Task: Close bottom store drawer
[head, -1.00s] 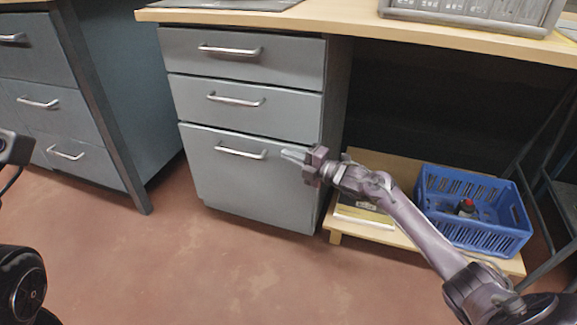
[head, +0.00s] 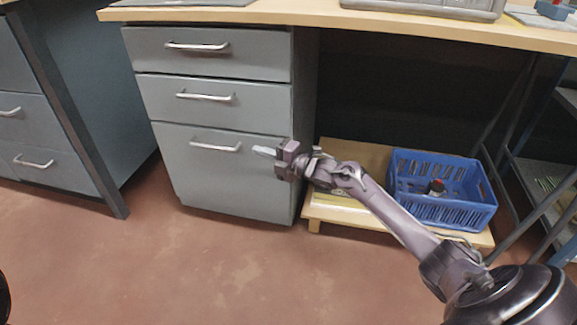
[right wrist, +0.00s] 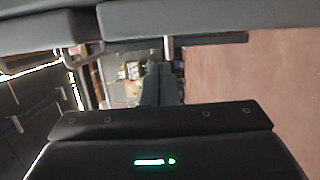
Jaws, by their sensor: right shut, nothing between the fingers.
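The bottom drawer (head: 225,178) is the tall grey front at the foot of the three-drawer unit under the bench. It looks flush or nearly flush with the drawers above; I cannot tell if a small gap is left. Its bar handle (head: 215,147) is near its top. My right gripper (head: 264,152) is shut and empty, in front of the drawer's upper right part, just right of the handle. Whether it touches the front is unclear. In the right wrist view the fingers (right wrist: 158,85) point along grey fronts with a handle (right wrist: 168,46). My left gripper is not in view.
The upper drawers (head: 210,55) look closed. Right of the unit, a low wooden shelf (head: 325,212) carries a blue crate (head: 440,215) with a red-topped item in it. Another drawer unit (head: 35,130) stands at the left. The floor (head: 200,275) in front is clear.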

